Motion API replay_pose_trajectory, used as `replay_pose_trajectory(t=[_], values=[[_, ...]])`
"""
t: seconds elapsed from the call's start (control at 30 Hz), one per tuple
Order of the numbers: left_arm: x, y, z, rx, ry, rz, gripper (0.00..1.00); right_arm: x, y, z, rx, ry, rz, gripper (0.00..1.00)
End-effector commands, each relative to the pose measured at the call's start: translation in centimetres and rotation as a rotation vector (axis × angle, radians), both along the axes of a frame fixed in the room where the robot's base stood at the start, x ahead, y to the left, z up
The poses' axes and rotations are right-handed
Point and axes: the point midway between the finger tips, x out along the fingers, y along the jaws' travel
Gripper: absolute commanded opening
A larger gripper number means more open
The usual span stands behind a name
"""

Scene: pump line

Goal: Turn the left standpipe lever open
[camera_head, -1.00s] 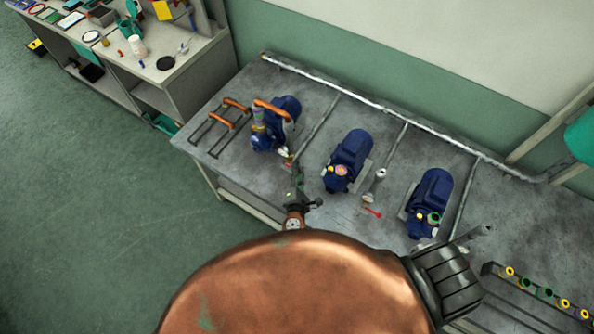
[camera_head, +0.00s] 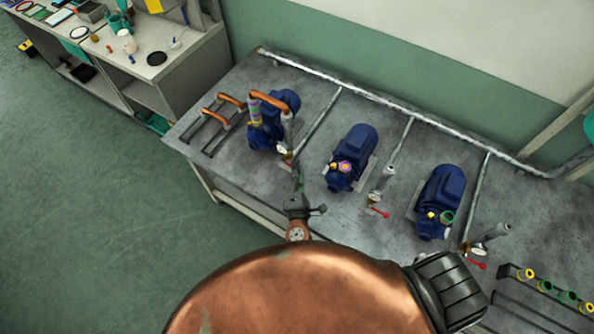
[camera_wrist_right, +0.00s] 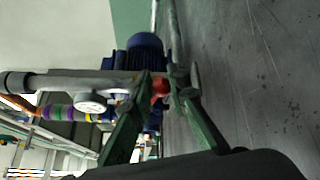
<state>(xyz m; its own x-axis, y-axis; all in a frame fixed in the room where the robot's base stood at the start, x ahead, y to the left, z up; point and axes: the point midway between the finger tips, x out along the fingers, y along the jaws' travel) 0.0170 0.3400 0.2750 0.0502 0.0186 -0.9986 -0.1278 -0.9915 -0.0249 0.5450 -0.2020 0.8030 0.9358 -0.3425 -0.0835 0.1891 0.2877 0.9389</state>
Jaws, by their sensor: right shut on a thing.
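The left standpipe (camera_head: 287,130) rises in front of the left blue pump (camera_head: 266,136); an orange hose joins its top. In the right wrist view the standpipe (camera_wrist_right: 65,83) lies sideways, with a round white gauge (camera_wrist_right: 91,103) on it. The red lever (camera_wrist_right: 160,85) shows as a small red piece between the green fingers. My right gripper (camera_head: 298,170) is at the foot of this standpipe in the head view. Its fingers (camera_wrist_right: 161,88) are shut on the red lever, hiding most of it. My left gripper is not in view.
Two more blue pumps (camera_head: 353,156) (camera_head: 440,200) stand to the right, with red levers (camera_head: 380,213) (camera_head: 476,265) beside them. A rack with coloured rings (camera_head: 550,290) is at the lower right. A grey pipe (camera_head: 400,110) runs along the back of the bench (camera_head: 232,180).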

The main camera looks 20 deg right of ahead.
Motion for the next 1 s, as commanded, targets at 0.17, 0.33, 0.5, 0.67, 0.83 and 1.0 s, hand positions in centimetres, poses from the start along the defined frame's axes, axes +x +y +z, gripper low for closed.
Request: replay_pose_trajectory(t=[0.17,0.33,0.5,0.67,0.83,1.0], values=[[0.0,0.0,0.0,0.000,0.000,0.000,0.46,-0.3,0.4,-0.9,0.000,0.019,0.011,0.00],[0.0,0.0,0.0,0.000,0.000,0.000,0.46,-0.3,0.4,-0.7,0.000,0.015,0.009,0.26],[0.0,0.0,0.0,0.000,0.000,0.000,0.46,-0.2,0.3,-0.4,-0.001,0.010,0.006,0.35],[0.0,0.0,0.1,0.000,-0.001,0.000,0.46,-0.1,0.2,-0.3,-0.001,0.008,0.004,0.35],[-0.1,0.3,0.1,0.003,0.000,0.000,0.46,-0.6,0.3,-0.2,0.000,0.006,0.005,0.35],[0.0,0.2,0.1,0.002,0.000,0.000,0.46,-3.1,1.2,0.0,0.001,0.008,0.003,0.35]])
